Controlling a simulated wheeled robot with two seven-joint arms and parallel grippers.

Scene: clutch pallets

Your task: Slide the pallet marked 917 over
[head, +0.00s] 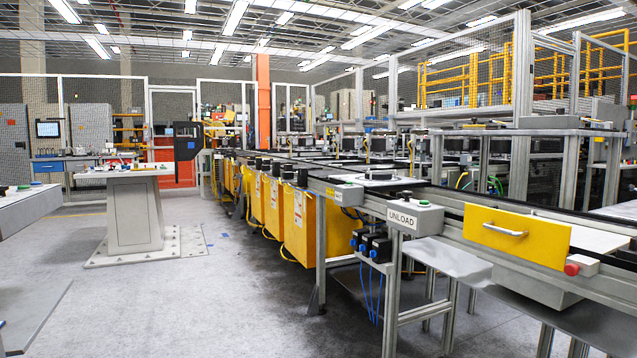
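No marking 917 is legible in the head view, so I cannot tell which pallet it is. A flat pale plate with a dark part on it (377,178), possibly a pallet, sits on the conveyor line (330,166) right of centre. More dark fixtures and plates stand farther back along the line, too small to read. Neither of my grippers shows in this view.
A control box marked UNLOAD (408,216) and a yellow panel with a handle (516,236) front the conveyor at right. Yellow cabinets (300,225) stand below it. A white pedestal table (132,205) is at left. Grey floor (215,290) between is clear.

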